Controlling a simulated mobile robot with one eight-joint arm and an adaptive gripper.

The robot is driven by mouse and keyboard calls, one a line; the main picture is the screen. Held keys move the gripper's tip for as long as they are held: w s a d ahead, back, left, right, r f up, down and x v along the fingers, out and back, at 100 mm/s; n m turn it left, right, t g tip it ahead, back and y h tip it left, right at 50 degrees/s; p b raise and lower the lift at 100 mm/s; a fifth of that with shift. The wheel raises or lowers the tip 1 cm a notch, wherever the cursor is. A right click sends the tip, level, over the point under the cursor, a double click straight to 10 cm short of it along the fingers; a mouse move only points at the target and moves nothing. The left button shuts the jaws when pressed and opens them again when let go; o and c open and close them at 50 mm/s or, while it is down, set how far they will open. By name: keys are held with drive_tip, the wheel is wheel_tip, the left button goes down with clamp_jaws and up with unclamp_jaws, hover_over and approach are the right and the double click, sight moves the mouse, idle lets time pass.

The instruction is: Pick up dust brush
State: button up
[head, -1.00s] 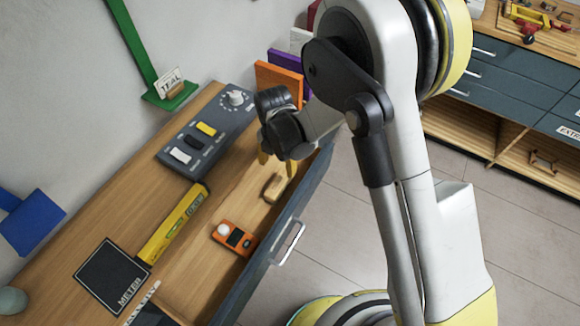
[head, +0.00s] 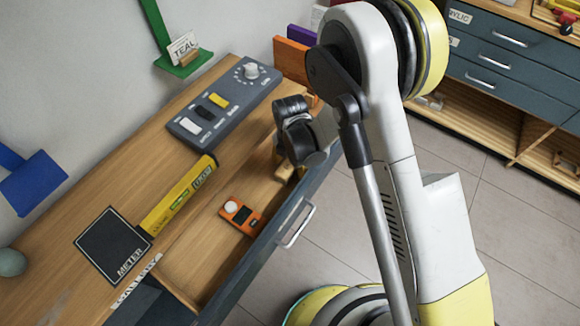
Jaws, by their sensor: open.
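The dust brush, a small tan wooden piece (head: 286,172), lies in the open drawer (head: 196,277) near its far end. It is mostly hidden by my gripper. My gripper (head: 282,163) is low in the drawer, right at the brush, pointing down. Its dark wrist covers most of the fingers, so I cannot tell whether they touch the brush. The jaws are open.
An orange meter (head: 240,215) lies in the same drawer, nearer. On the worktop are a yellow level (head: 178,196), a grey switch panel (head: 222,107) and a black METER mat (head: 113,245). The drawer's front with its handle (head: 298,224) faces open floor.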

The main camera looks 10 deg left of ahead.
drive_tip(key=c, duration=1.4)
drive_tip(key=shift+o, duration=0.2)
drive_tip(key=shift+r, duration=0.15)
wheel_tip(320, 180, up, 10)
drive_tip(key=p, duration=0.4)
clamp_jaws()
drive_tip(key=shift+o, duration=2)
unclamp_jaws()
clamp_jaws()
